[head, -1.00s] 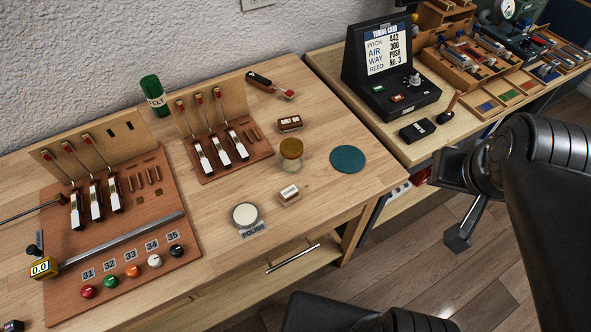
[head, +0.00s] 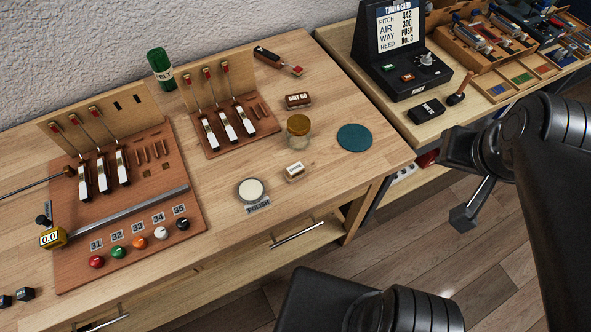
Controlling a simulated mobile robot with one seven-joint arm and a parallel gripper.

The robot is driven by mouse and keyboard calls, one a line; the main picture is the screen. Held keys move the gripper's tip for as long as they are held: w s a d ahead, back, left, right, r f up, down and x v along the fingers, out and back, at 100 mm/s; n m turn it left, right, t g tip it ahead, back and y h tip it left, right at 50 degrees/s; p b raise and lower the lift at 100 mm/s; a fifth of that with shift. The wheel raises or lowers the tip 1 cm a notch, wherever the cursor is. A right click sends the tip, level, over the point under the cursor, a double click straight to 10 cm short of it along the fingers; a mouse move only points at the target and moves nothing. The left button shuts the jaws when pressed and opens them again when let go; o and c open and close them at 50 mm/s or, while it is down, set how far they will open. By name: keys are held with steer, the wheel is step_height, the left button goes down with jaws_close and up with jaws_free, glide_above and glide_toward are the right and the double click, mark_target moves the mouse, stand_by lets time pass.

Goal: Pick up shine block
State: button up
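A small block with a pale label (head: 294,172) lies on the wooden workbench, between the amber-lidded jar and the round polish tin; it may be the shine block, but its lettering is too small to read. A similar brown block labelled GRIT (head: 298,100) lies farther back. My gripper (head: 463,217) hangs at the right, over the floor beyond the bench's right edge, well apart from both blocks. Its fingers are seen from the side and partly hidden, so its opening is unclear. I see nothing held in it.
The jar (head: 298,131), a teal disc (head: 355,138) and the polish tin (head: 251,190) surround the pale-labelled block. Key-action stands (head: 226,112) are to the left. The bench (head: 340,185) is bare in front of the disc. A second bench with a tuning-card console (head: 400,65) stands right.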

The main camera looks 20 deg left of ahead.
steer(key=o, duration=1.3)
steer(key=shift+o, duration=0.2)
steer(key=n+g, duration=0.6)
steer(key=n, duration=0.4)
glide_toward(295, 168)
steer(key=shift+s+f, duration=0.1)
steer(key=shift+f, duration=4.95)
